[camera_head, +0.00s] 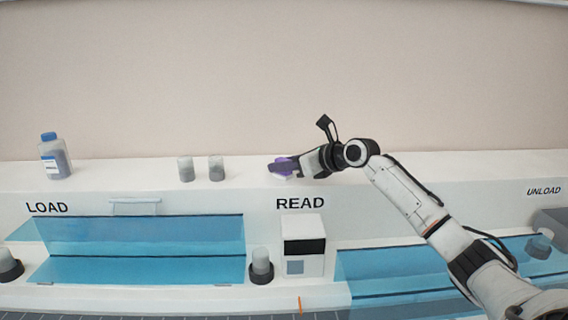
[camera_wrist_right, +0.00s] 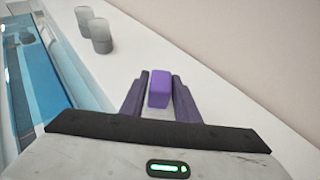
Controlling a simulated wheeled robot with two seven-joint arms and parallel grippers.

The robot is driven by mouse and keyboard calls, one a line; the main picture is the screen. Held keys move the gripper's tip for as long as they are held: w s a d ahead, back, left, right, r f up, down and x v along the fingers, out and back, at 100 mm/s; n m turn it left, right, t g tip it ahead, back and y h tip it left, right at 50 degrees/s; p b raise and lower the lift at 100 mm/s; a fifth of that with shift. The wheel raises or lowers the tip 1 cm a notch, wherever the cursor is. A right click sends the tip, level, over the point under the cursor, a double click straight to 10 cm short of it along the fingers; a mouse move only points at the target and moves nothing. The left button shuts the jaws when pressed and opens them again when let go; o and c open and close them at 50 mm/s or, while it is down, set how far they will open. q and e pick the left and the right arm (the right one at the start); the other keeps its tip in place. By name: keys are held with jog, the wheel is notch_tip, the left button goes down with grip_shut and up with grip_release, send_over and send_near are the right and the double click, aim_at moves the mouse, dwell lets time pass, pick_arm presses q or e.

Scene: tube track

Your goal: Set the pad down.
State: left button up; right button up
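The purple pad (camera_wrist_right: 159,88) is a small block between the two dark fingers of my right gripper (camera_wrist_right: 160,92) in the right wrist view. The fingers lie along both its sides and appear to touch it. In the head view my right gripper (camera_head: 284,167) is low over the white ledge above the READ label, with a bit of purple pad (camera_head: 281,159) showing around the fingers. I cannot tell whether the pad's underside touches the ledge. My left gripper is not in view.
Below are the blue LOAD channel (camera_head: 145,250) and a white reader box (camera_head: 303,247). The ledge right of the gripper looks clear.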

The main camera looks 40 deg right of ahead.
jog(key=shift+o, duration=1.2)
jog(key=shift+r, duration=0.15)
jog(key=b+v, duration=0.1)
jog(key=v, duration=1.1)
